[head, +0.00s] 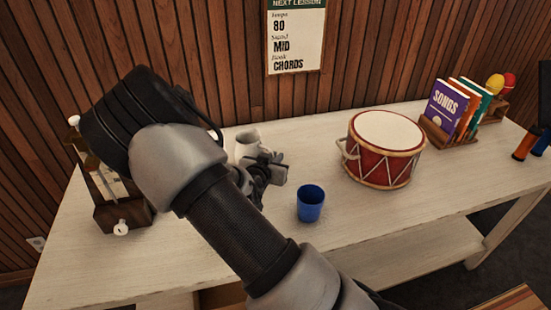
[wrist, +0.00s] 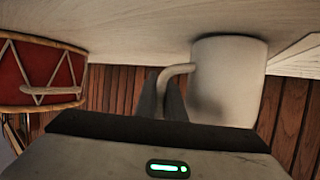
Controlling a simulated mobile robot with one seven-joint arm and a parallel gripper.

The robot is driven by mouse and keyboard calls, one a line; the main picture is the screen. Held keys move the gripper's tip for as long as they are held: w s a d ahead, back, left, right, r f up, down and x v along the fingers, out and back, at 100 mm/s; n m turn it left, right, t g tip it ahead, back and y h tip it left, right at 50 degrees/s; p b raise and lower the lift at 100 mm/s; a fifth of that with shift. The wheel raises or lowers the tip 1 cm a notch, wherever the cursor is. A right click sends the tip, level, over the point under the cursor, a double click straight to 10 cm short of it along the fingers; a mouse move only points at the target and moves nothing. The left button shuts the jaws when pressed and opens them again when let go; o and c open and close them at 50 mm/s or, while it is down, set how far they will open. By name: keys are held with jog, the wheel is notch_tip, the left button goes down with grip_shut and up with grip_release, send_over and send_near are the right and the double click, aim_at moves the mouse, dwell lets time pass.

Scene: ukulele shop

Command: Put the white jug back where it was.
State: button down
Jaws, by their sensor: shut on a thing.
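The white jug (head: 246,147) is at the back of the pale table, partly behind my arm and gripper. It also shows large in the wrist view (wrist: 228,80), where the picture is upside down. My gripper (head: 268,165) is shut on the jug's handle, which sits between the fingers in the wrist view (wrist: 170,92). The jug looks upright. Its base is at or very close to the table top; I cannot tell whether it touches.
A blue cup (head: 310,204) stands right of and nearer than my gripper. A red drum (head: 384,150) is further right, with a book rack (head: 450,138) beyond. A dark wooden piece with white knobs (head: 122,214) stands at left. The table's front middle (head: 180,255) is clear.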

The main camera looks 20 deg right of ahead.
jog(key=c, duration=1.8)
grip_release()
jog(key=shift+c, duration=0.2)
